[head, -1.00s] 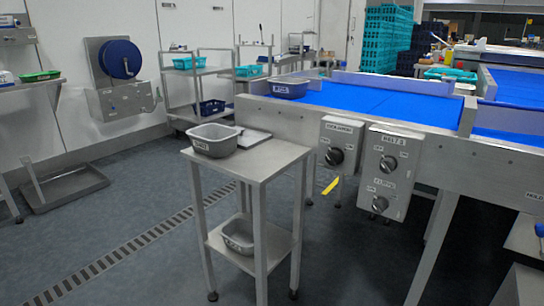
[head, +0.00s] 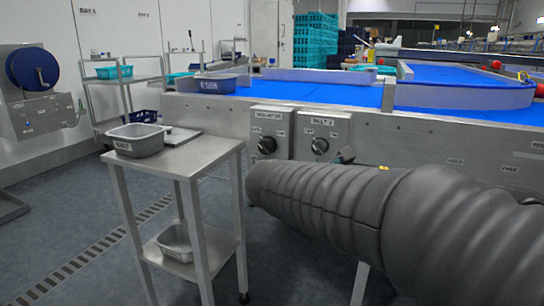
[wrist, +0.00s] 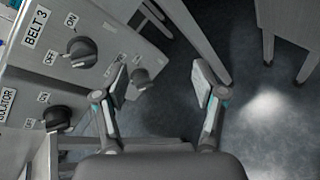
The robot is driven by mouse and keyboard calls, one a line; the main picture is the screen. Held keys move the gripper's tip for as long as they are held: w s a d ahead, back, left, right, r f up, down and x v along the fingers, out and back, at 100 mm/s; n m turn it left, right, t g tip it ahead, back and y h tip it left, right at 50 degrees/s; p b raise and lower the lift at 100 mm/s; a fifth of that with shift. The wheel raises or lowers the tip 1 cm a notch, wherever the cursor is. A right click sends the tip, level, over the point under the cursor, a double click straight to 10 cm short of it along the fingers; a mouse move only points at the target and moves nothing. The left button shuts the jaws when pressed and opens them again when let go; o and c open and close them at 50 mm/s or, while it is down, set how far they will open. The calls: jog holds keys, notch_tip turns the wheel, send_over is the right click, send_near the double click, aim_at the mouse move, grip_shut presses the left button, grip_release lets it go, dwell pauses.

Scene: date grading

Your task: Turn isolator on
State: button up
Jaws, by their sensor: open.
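The isolator box (head: 286,122) is a grey steel panel on the conveyor's side, with a black rotary knob (head: 266,145). In the wrist view its knob (wrist: 58,118) is at the lower left, beside OFF and ON labels; I cannot tell which way it points. The Belt 3 box (head: 340,128) is to its right, with its own knob (head: 320,146); that knob also shows in the wrist view (wrist: 82,50). My gripper (wrist: 162,84) is open and empty, apart from the isolator knob.
A steel stand (head: 190,158) with a grey tub (head: 137,141) is left of the isolator box. The blue conveyor belt (head: 300,93) runs behind the boxes, with a tub (head: 215,84) on its edge. A lower knob (wrist: 142,78) lies close to my left finger.

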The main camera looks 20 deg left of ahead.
jog(key=w+a+n+t+y+b, duration=0.1)
jog(key=a+n+t+y, duration=0.3)
jog(key=a, duration=0.8)
jog(key=n+t, duration=0.1)
jog(key=n, duration=0.4)
send_near(263, 149)
jog(key=w, duration=1)
jog(key=shift+w+d+b, duration=0.4)
jog(key=c, duration=1.1)
jog(key=shift+c, duration=0.2)
